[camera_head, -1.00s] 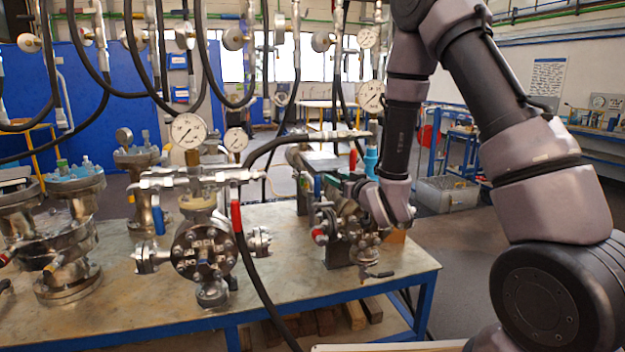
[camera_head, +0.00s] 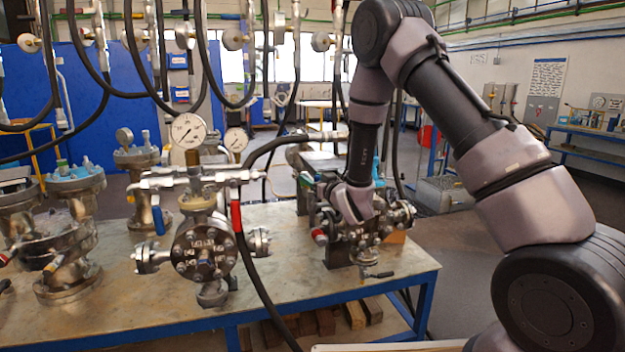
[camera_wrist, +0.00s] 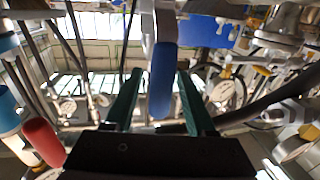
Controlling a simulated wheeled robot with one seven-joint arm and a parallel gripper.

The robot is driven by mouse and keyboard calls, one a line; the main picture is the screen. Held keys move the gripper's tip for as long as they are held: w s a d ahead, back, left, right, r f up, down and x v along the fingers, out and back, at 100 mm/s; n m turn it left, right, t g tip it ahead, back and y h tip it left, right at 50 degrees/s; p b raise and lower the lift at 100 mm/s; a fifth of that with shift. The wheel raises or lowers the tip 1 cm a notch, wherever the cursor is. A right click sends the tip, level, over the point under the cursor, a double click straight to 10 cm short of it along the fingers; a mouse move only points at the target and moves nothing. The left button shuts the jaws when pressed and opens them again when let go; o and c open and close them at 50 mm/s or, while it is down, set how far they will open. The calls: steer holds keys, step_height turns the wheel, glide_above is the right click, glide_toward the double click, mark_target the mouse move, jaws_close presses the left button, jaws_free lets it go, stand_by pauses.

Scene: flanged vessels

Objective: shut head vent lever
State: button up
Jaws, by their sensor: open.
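In the wrist view a blue lever (camera_wrist: 162,82) hangs between the two green fingers of my gripper (camera_wrist: 158,74), with visible gaps on both sides. The fingers are open. A label naming the head vent lever is not legible, so I cannot confirm that this blue one is it. In the head view my wrist (camera_head: 352,200) is at the right-hand flanged vessel (camera_head: 345,240) and covers part of its fittings; the fingertips and the blue lever are hard to make out there.
A red handle (camera_wrist: 43,140) is close at lower left in the wrist view. In the head view another vessel (camera_head: 203,250) carries a blue lever (camera_head: 158,215) and a red lever (camera_head: 236,215). A black hose (camera_head: 262,285) crosses in front of the bench (camera_head: 300,285).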

steer(key=shift+w, duration=0.15)
jaws_close()
stand_by(1.4)
